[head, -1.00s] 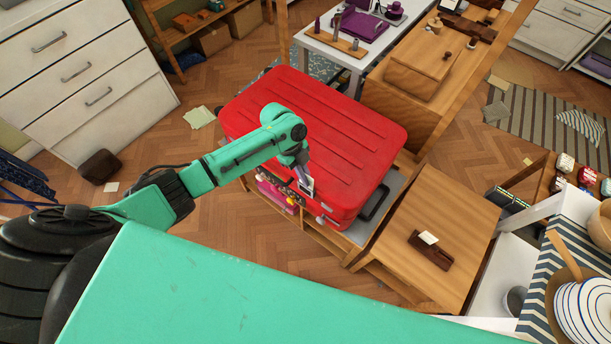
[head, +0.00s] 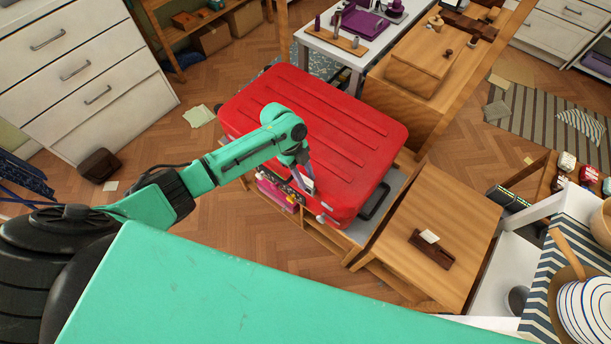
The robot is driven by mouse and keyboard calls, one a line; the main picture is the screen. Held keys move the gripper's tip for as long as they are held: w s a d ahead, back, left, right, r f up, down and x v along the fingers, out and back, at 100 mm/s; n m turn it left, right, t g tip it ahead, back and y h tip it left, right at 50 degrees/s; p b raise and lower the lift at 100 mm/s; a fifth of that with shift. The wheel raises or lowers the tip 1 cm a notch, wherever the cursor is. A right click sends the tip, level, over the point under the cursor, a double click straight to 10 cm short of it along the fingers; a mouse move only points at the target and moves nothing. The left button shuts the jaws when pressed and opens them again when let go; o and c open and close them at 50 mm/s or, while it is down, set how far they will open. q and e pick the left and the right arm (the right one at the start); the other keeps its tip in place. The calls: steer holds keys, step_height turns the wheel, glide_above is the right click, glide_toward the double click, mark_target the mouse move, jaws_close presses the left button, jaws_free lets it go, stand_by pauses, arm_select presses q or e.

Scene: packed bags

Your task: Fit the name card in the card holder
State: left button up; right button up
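A large red suitcase (head: 325,125) lies flat on a low wooden bench with a grey top. My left gripper (head: 305,184) points down at the suitcase's near side. A small pale piece shows at its fingertips, but I cannot tell whether it is a card or part of the gripper, nor whether the fingers are shut. A dark brown wooden block (head: 432,251) on the wooden table carries a small white card-like piece (head: 429,236). No card holder can be clearly made out on the suitcase's near side, partly hidden by the gripper. My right gripper is not in view.
The wooden table (head: 455,215) stands right of the suitcase, mostly clear. A black handle (head: 377,201) sticks out at the suitcase's right end. Striped plates (head: 588,305) stand at the lower right. Floor is open left of the suitcase.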

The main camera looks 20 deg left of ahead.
arm_select(q)
steer(key=b+v, duration=0.2)
steer(key=v, duration=1.2)
steer(key=shift+r, duration=0.25)
steer(key=shift+a, duration=0.1)
